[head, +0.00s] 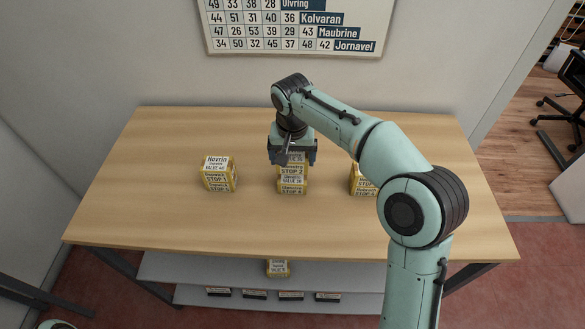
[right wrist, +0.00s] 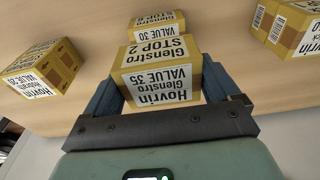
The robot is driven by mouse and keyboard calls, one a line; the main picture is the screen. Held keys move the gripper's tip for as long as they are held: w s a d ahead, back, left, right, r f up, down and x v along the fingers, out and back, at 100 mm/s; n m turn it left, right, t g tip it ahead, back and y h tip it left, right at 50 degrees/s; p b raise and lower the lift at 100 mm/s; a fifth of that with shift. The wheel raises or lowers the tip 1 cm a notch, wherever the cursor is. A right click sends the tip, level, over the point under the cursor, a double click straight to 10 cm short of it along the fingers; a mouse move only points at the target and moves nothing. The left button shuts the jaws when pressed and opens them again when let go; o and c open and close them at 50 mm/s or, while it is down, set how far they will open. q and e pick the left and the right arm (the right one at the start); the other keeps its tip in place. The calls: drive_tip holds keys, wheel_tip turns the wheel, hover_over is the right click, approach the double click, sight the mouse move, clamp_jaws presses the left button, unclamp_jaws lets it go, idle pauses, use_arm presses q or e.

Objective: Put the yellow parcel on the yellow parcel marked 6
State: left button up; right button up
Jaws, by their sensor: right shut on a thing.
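My right gripper (head: 292,157) is shut on a yellow parcel with white labels reading STOP 2 (head: 292,171). In the right wrist view the held parcel (right wrist: 160,68) sits between the fingers and reads Hovrin, Glenstro, VALUE 35. Another yellow parcel (head: 292,188) shows just below the held one in the head view, and past it in the right wrist view (right wrist: 157,26); its stop number is too small to read surely. I cannot tell whether the two touch. My left gripper is out of view.
One yellow parcel stands on the wooden table (head: 150,210) at the left (head: 219,175). Another at the right (head: 362,182) is partly hidden by my right arm. One more lies on the grey shelf below (head: 277,268). The table's front left is clear.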

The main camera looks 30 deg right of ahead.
sight(292, 167)
drive_tip(key=shift+f+b, duration=0.35)
drive_tip(key=shift+f, duration=1.7)
drive_tip(key=shift+f, duration=0.15)
drive_tip(key=o, duration=0.9)
drive_tip(key=shift+c, duration=0.2)
drive_tip(key=r, duration=0.4)
drive_tip(key=r+p, duration=0.1)
drive_tip(key=r, duration=0.3)
drive_tip(key=s+r+p, duration=0.1)
drive_tip(key=r, duration=0.3)
drive_tip(key=shift+s+a+r, duration=0.1)
drive_tip(key=shift+a, duration=0.3)
